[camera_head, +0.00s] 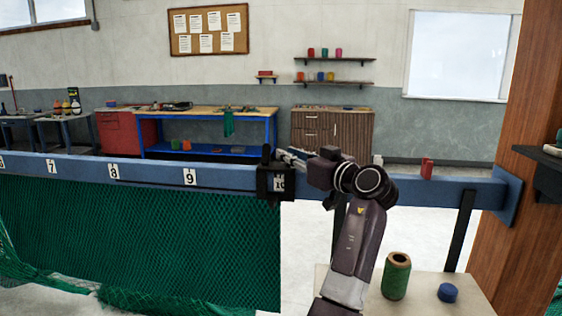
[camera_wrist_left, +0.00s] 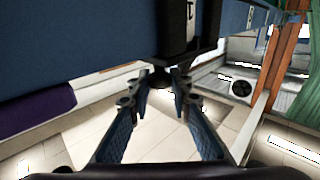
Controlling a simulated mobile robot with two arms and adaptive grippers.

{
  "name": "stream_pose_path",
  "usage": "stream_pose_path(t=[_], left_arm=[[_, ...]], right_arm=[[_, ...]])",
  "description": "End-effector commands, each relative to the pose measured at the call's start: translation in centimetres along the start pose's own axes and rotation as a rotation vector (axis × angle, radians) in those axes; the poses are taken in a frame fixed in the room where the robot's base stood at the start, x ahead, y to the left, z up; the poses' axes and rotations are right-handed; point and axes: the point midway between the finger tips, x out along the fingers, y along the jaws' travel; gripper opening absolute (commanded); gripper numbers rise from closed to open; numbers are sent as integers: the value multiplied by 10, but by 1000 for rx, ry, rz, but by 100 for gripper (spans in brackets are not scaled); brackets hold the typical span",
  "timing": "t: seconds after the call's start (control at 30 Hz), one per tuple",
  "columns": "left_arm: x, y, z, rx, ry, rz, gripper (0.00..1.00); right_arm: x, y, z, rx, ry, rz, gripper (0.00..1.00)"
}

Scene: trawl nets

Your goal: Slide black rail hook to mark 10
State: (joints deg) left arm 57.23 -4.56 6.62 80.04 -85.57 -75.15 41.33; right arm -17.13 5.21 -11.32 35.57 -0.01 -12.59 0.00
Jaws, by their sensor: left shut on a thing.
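The black rail hook (camera_head: 263,182) sits around the blue rail (camera_head: 230,176). The number 10 mark (camera_head: 280,184) shows within its dark frame. In the wrist view the hook (camera_wrist_left: 204,30) hangs on the rail, with a dark round knob (camera_wrist_left: 160,78) beneath it. My left gripper (camera_head: 287,157) is at the hook, its fingers partly hidden by the wrist. In the wrist view its blue-padded fingers (camera_wrist_left: 159,88) are on either side of the knob, shut on the hook. My right gripper is in neither view.
The green net (camera_head: 150,240) hangs below the rail, ending near the hook. A red block (camera_head: 427,169) stands on the rail to the right. A green twine spool (camera_head: 395,277) and a blue round item (camera_head: 448,292) sit on a low table. A wooden post (camera_head: 520,200) bounds the rail's right end.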

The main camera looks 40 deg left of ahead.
Motion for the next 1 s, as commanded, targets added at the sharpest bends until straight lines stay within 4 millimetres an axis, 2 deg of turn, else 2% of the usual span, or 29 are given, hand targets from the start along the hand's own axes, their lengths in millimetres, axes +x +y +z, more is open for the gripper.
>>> stream_pose_path(t=[0.3, 0.53, 0.57, 0.7, 1.0], left_arm=[[-6, 8, -4, -6, 5, 7, 0], [-6, 7, -3, -6, 4, 7, 0], [-6, 7, -3, -6, 4, 7, 21], [-6, 7, -2, -5, 2, 5, 35], [-7, 6, -1, -3, 0, 2, 35]], right_arm=[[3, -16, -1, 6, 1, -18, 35], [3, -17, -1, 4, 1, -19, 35], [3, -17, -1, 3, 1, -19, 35], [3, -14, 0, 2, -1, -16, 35], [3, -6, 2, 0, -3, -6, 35]])
